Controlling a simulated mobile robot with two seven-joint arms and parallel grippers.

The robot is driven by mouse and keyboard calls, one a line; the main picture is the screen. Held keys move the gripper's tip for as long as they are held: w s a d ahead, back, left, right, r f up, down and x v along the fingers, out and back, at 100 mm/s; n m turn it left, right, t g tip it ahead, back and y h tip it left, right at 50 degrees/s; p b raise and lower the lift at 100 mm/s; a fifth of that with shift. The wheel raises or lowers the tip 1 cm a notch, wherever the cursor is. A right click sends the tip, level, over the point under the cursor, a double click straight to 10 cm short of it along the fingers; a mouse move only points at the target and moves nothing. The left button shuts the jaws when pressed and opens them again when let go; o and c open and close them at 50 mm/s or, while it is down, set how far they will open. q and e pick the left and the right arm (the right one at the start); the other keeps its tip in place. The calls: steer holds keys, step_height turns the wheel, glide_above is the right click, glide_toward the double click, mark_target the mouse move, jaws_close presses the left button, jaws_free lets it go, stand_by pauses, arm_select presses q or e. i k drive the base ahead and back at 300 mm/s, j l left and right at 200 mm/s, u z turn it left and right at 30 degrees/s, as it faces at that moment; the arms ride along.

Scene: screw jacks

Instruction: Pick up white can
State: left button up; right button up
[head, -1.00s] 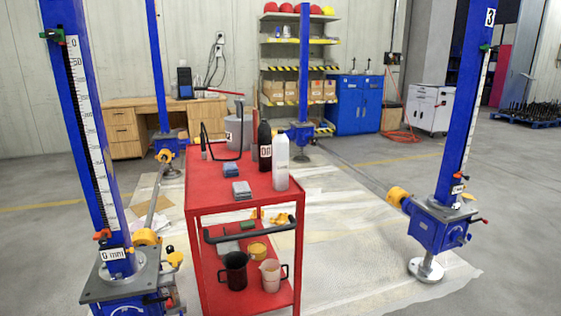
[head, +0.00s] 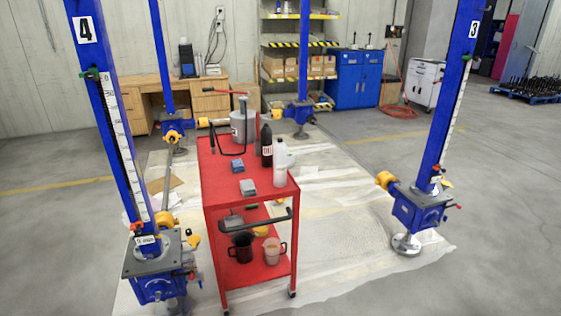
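A slim white bottle-like can (head: 280,164) stands upright on the top of the red cart (head: 217,172), near its right edge. A black bottle (head: 266,146) with a light label stands just behind and left of it. A larger light-grey can (head: 238,128) with a dark hose and red lever stands at the cart's far end. Neither of my grippers is in view.
Blue-grey boxes lie on the cart top; a black jug (head: 242,247) and a whitish jug (head: 273,250) stand on its lower shelf. Blue screw jacks (head: 418,209) stand around the cart. The floor at right is clear.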

mark_target(279, 150)
steer(key=i+l, duration=0.2)
steer(key=i, duration=0.25)
steer(key=i+l, duration=0.15)
steer(key=i, duration=0.3)
steer(key=i+l, duration=0.2)
steer(key=i, duration=0.3)
steer(key=i+l, duration=0.2)
steer(key=i, duration=0.25)
